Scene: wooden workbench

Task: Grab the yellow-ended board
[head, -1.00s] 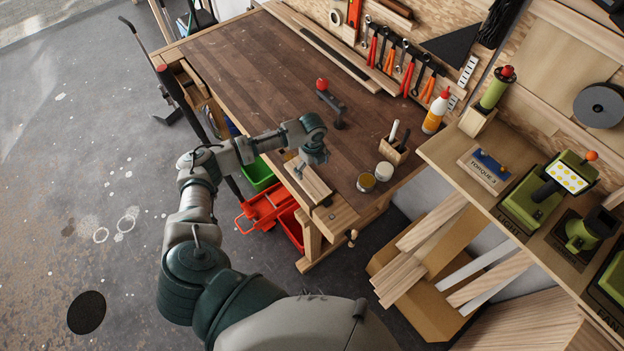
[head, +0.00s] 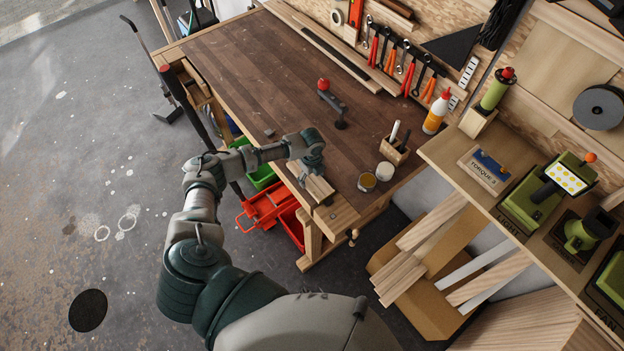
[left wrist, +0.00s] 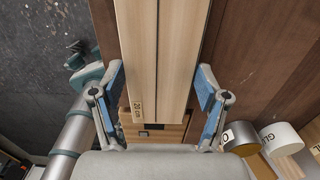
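A pale wooden board (left wrist: 158,50), split lengthwise by a dark line and marked "20 cm" at its near end, runs up the middle of the left wrist view. In the head view it lies at the bench's front edge (head: 320,188), partly hidden under my left gripper (head: 311,168). I see no yellow end on it; its far end is out of the wrist picture. In the left wrist view my left gripper (left wrist: 159,98) is open, with one blue-padded finger on each side of the board and gaps showing. My right gripper is not in view.
A wooden vise block (head: 337,214) is at the bench corner. A glue jar (head: 367,182), a white jar (head: 385,171) and a brush holder (head: 394,152) stand to the right. Long boards (head: 312,38) lie along the back.

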